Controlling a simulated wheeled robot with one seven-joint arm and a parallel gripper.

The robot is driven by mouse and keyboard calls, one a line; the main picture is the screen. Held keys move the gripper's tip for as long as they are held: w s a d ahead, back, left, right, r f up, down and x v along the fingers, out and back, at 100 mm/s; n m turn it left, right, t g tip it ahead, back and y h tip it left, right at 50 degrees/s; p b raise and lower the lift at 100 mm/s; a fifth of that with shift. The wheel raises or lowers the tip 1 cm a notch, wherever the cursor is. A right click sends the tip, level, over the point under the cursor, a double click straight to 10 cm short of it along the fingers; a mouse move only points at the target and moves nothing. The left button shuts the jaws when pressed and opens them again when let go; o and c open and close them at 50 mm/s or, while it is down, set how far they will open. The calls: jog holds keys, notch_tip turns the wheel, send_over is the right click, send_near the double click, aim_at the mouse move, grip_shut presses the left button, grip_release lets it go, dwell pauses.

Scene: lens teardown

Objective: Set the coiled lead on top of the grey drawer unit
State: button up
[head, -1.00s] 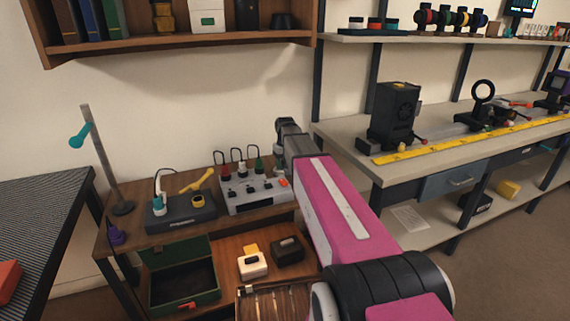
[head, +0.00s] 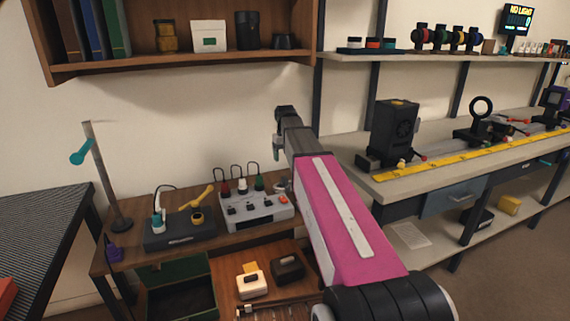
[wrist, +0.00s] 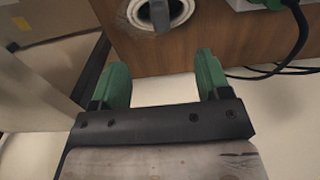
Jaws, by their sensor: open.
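A pale grey ring (wrist: 153,12), which looks like the coiled lead, lies on the brown wooden top at the upper edge of the wrist view, partly cut off. A dark piece crosses its middle. In the head view a small grey loop (head: 282,186) shows beside the grey control box, partly behind my arm. My gripper (wrist: 162,72) is open and empty, its two green fingers apart and short of the ring. In the head view my gripper (head: 277,147) hangs above the wooden bench's back right corner. A grey-blue drawer (head: 452,194) sits under the right bench; I cannot tell whether it is the grey drawer unit.
The grey control box (head: 256,210) has knobs and several upright plugs with leads. In the wrist view a green plug and black cables (wrist: 285,50) lie at right. A dark device (head: 180,232) and a stand (head: 104,180) are further left. A wooden shelf (head: 190,65) overhangs.

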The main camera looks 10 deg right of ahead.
aim_at(285, 177)
jog(key=o, duration=0.4)
jog(key=shift+r, duration=0.1)
jog(key=shift+o, duration=0.2)
jog(key=shift+a+f+n+g+y, duration=0.15)
jog(key=shift+f+n+y, duration=0.6)
jog(key=shift+f+n, duration=1.9)
jog(key=shift+a+f+n+g+y, duration=0.1)
jog(key=shift+f+n+y, duration=0.6)
jog(key=shift+f+n, duration=1.9)
jog(key=shift+a+f+n+g+y, duration=0.15)
jog(key=shift+f+n+y, duration=0.95)
jog(key=shift+n, duration=2.65)
